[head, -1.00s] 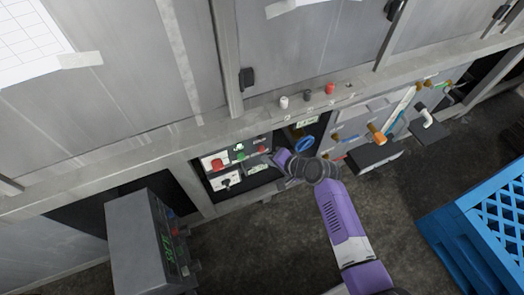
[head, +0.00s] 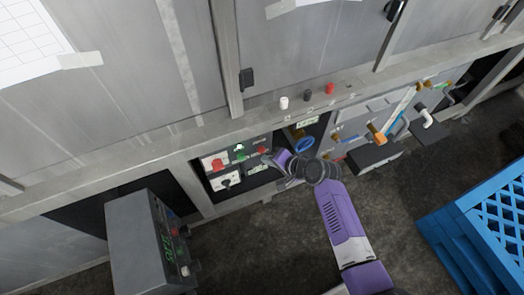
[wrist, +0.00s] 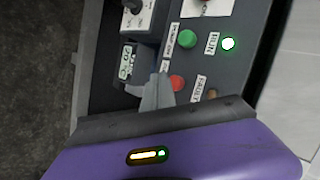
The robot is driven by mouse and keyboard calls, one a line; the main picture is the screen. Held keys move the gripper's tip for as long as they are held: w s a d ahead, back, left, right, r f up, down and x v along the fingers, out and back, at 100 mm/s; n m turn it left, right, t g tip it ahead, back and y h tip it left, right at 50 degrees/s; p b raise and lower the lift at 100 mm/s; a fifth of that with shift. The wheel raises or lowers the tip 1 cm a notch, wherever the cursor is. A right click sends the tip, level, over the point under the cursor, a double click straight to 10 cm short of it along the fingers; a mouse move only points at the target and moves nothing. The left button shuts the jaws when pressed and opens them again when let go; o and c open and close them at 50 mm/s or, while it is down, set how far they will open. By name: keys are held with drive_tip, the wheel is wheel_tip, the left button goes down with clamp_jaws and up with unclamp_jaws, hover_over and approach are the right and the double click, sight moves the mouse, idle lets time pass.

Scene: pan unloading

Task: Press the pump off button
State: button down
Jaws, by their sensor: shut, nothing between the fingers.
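A control panel sits in a recess under the machine's frame. In the wrist view, a red button (wrist: 178,83) sits below a green button (wrist: 188,38), beside a label that seems to read PUMP. In the head view, the red button (head: 262,149) and green button (head: 239,149) are small. My gripper (wrist: 157,88) is shut and empty; its tip is right beside the red button, slightly overlapping its left edge. I cannot tell whether they touch. In the head view my gripper (head: 268,158) is at the panel's right side.
A lit RUN lamp (wrist: 228,43) and a FAULT label (wrist: 198,88) are close by. A larger red knob (head: 217,163) is on the panel's left. A grey box with a green display (head: 168,244) stands front left. A blue crate (head: 480,225) is at right.

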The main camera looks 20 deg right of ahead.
drive_tip(key=shift+w, duration=0.1)
idle(0.7)
drive_tip(key=shift+w, duration=0.3)
drive_tip(key=shift+w, duration=0.55)
idle(0.8)
drive_tip(key=shift+s, duration=0.1)
drive_tip(key=shift+s+p, duration=0.35)
drive_tip(key=shift+s, duration=0.5)
drive_tip(key=shift+s, duration=0.1)
drive_tip(key=shift+s+p, duration=0.95)
drive_tip(key=shift+s, duration=1.45)
